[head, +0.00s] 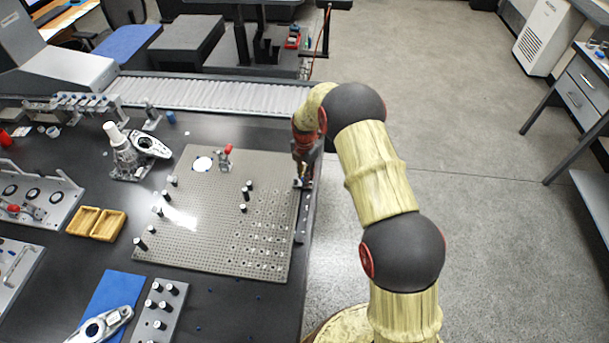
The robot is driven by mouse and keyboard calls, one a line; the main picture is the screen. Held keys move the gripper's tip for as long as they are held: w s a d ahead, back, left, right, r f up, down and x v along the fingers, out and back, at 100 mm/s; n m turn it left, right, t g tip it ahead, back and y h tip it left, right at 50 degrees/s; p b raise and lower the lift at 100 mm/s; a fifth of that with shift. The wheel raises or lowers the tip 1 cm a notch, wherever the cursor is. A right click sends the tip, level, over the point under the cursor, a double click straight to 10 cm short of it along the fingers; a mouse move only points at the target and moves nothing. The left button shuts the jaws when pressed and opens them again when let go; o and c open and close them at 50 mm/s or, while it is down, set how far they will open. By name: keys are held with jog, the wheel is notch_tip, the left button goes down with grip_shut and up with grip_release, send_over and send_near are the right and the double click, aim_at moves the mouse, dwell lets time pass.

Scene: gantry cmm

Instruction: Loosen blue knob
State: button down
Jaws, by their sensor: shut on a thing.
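My gripper (301,182) points down at the right edge of the grey perforated plate (215,258), close to the dark rail (303,215) along the table's right side. It is shut on a small part at its fingertips. A hint of blue shows there, which fits the blue knob, but the fingers hide most of it. I cannot tell how far the knob is turned.
On the plate stand several black pins with light tops and a red-handled clamp (226,158). Yellow trays (96,223), a blue mat (112,292) and a pin block (160,312) lie left. A ribbed grey bellows cover (210,94) crosses behind. Open floor lies right.

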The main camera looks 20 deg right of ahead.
jog(key=c, duration=1.7)
grip_release()
jog(key=shift+o, duration=0.2)
jog(key=shift+r, duration=0.1)
notch_tip(320, 180, up, 12)
